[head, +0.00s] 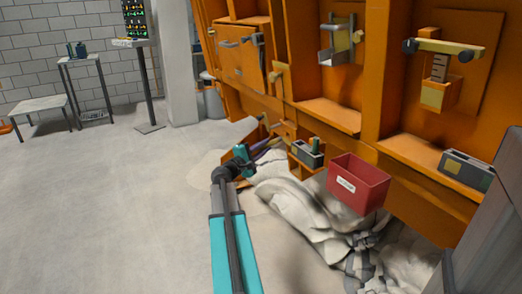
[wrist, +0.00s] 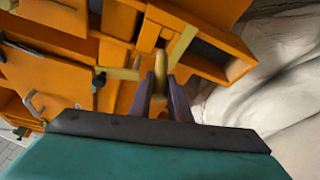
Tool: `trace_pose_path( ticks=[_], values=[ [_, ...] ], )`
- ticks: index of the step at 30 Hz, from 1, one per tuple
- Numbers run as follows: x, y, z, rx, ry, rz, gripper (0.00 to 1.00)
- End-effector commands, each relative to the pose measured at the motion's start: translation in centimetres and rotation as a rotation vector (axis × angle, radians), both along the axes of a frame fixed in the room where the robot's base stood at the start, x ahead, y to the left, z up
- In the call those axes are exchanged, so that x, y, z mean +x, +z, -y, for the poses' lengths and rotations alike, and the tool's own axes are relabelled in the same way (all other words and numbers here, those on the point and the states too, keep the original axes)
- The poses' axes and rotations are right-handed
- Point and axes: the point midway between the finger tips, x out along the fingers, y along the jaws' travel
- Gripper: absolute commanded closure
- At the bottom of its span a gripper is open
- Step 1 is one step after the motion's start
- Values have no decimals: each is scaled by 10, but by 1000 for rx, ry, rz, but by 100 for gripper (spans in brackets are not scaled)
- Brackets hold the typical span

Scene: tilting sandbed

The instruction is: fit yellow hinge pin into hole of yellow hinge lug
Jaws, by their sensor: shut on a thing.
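My gripper (wrist: 160,92) has purple fingers and is shut on the yellow hinge pin (wrist: 160,68). The pin sticks out beyond the fingertips toward the orange structure, roughly upright in the wrist view. In the head view my gripper (head: 267,146) is low beside the orange wall, with the pin's end hard to make out. A yellow bar (wrist: 122,73) with a dark end lies just left of the pin in the wrist view. A paler yellow strip (wrist: 183,46) lies to its right. I cannot tell which yellow part is the lug, and no hole is clearly visible.
The orange wall (head: 300,60) carries latches, handles and shelves. A red bin (head: 358,183) and a grey box (head: 307,153) stand to the right of my gripper. Crumpled pale cloth (head: 300,208) lies below. The floor (head: 110,200) at left is clear.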

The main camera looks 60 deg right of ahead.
Motion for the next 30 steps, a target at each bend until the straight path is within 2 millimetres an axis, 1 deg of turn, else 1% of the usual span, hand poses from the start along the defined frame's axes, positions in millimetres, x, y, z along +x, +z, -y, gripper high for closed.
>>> trace_pose_path(
  ticks=[6, 12, 30],
  values=[
    [-7, 3, 12, -1, 0, 0, 100],
    [-12, 4, 19, -1, -1, 0, 100],
    [-14, 5, 22, -1, 1, 0, 100]
  ],
)
